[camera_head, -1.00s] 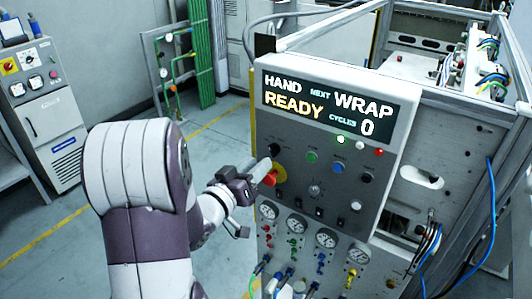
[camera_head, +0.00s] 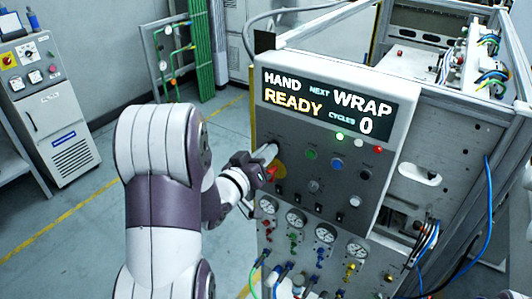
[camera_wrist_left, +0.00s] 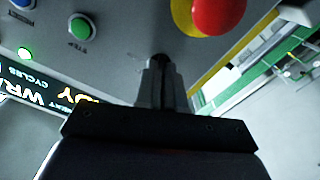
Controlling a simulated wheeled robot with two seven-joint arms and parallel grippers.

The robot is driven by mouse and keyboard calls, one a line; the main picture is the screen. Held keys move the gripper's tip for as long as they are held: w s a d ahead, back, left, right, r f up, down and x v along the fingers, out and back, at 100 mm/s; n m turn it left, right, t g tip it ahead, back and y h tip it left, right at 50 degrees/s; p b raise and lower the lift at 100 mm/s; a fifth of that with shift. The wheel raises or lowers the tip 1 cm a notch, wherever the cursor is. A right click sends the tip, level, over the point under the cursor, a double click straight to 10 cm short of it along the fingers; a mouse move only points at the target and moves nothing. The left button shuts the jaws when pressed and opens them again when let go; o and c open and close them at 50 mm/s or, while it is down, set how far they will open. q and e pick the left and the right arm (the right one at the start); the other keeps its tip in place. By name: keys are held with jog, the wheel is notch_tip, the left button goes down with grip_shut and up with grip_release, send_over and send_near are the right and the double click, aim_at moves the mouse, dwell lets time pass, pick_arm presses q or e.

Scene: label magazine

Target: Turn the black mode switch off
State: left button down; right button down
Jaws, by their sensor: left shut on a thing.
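The grey control panel (camera_head: 328,190) faces me on the front of the machine. My left gripper (camera_head: 270,152) is at the panel's upper left, where the black mode switch sits. In the left wrist view my left gripper (camera_wrist_left: 160,75) has its fingers shut on the black mode switch (camera_wrist_left: 158,59), at the panel face. The fingers hide most of the switch, so I cannot tell which way it points. The display (camera_head: 325,105) reads HAND, READY, NEXT WRAP, CYCLES 0. My right gripper is out of view.
A red emergency button (camera_wrist_left: 218,12) on a yellow plate is close beside the gripper. A green button (camera_wrist_left: 83,27) is on the other side. Gauges (camera_head: 295,218) and hoses are below the panel. Open floor (camera_head: 85,215) is to the left.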

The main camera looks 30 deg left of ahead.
pick_arm(q)
jog(key=shift+n, duration=0.3)
jog(key=n+p, duration=0.1)
jog(key=n, duration=0.2)
jog(key=shift+r+n+p, duration=0.1)
jog(key=shift+n+p, duration=0.2)
jog(key=shift+n, duration=0.1)
jog(key=shift+n+p, duration=0.85)
jog(key=shift+n, duration=1.35)
jog(key=c, duration=1.2)
grip_release()
jog(key=shift+c, duration=0.2)
